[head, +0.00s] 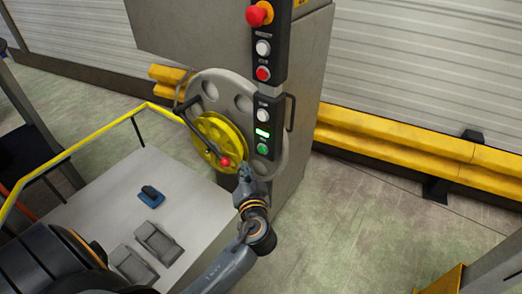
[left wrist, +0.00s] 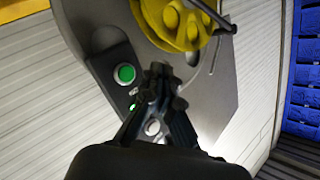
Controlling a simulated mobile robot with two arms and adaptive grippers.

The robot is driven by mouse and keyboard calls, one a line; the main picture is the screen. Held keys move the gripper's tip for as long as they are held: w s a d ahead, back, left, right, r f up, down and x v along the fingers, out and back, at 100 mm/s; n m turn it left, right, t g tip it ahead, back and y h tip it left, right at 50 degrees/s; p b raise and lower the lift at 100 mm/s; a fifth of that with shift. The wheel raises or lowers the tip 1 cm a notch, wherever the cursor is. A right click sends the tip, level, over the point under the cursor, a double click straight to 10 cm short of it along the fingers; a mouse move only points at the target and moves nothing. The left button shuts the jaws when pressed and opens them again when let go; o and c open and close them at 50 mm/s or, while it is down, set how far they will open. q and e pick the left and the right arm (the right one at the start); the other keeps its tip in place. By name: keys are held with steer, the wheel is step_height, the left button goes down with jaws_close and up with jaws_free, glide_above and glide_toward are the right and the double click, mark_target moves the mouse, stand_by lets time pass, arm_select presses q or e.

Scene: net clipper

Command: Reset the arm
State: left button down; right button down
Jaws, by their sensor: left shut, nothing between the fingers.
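My left gripper (head: 244,172) is in front of the grey machine column, just below and left of a control panel with a lit green button (head: 262,149). In the left wrist view its fingers (left wrist: 160,75) are together and empty, and the green button (left wrist: 125,74) shows to their left. A yellow wheel (head: 208,133) with a red knob (head: 225,162) is up and left of the gripper; the wheel also shows at the top of the left wrist view (left wrist: 180,25). Contact with the panel cannot be told. My right gripper is not in view.
The panel also carries a red mushroom button (head: 259,14), a red button (head: 263,73) and white buttons. A platform (head: 95,205) with foot pedals (head: 158,242) and a yellow rail (head: 80,155) stands left. A yellow barrier (head: 420,145) runs along the wall.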

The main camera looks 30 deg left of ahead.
arm_select(q)
steer(key=s+d+f+m+g+h, duration=0.2)
steer(key=s+f, duration=0.2)
steer(key=f, duration=0.7)
steer(key=s+d+f+m+g+h, duration=0.1)
steer(key=s+d+f+g+h, duration=0.15)
steer(key=f, duration=0.95)
steer(key=s+d+f+m+g+h, duration=0.1)
steer(key=s+d+f+m+h, duration=0.2)
steer(key=f, duration=0.8)
steer(key=s+f+n+g+h, duration=0.1)
steer(key=s+f+g, duration=0.1)
steer(key=s+f, duration=0.4)
steer(key=s+f+n+g+h, duration=0.1)
steer(key=s+f, duration=0.5)
steer(key=s, duration=0.9)
steer(key=s+f+g+h, duration=0.1)
steer(key=s+f+g, duration=0.2)
steer(key=s+f, duration=0.3)
steer(key=s, duration=0.5)
steer(key=shift+s+d+n, duration=0.2)
steer(key=shift+d+n, duration=0.15)
steer(key=shift+n, duration=0.05)
